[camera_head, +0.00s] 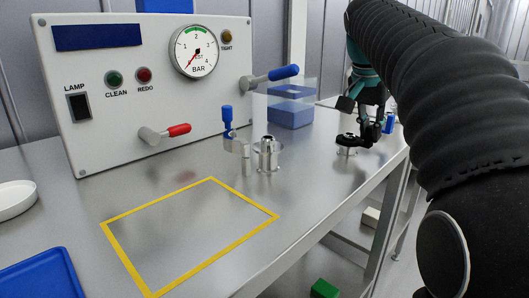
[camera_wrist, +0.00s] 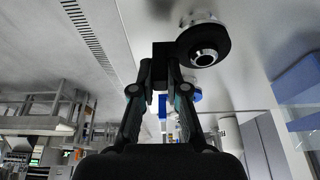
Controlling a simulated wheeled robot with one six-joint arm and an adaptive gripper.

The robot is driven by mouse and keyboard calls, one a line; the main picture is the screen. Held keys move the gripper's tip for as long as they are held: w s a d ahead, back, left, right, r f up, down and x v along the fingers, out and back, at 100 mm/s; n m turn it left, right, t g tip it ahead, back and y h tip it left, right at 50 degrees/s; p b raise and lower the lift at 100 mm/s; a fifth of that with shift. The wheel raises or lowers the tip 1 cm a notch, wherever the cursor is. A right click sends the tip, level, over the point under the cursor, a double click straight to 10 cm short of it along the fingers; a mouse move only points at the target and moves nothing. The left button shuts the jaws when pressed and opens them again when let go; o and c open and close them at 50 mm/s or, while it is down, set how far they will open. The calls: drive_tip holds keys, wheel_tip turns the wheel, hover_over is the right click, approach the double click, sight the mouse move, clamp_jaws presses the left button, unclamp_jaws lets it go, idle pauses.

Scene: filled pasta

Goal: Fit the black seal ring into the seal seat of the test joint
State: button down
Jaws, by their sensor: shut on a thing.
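The black seal ring (camera_wrist: 217,43) lies around a short steel fitting (camera_wrist: 203,56) in the wrist view; I cannot tell how firmly it is seated. In the head view the ring (camera_head: 349,139) shows as a dark band at the top of the right-hand steel fitting (camera_head: 346,151). I cannot tell for certain which fitting is the test joint.
A panel with a pressure gauge (camera_head: 195,52), a red-handled lever (camera_head: 166,133) and a blue-handled lever (camera_head: 270,77) stands behind. The yellow-outlined area (camera_head: 130,248) is empty. A blue tray (camera_head: 42,278) is at front left.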

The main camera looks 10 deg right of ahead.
drive_tip(key=shift+r+p, duration=0.65)
idle(0.9)
drive_tip(key=shift+r+p, duration=0.7)
drive_tip(key=shift+r, duration=1.8)
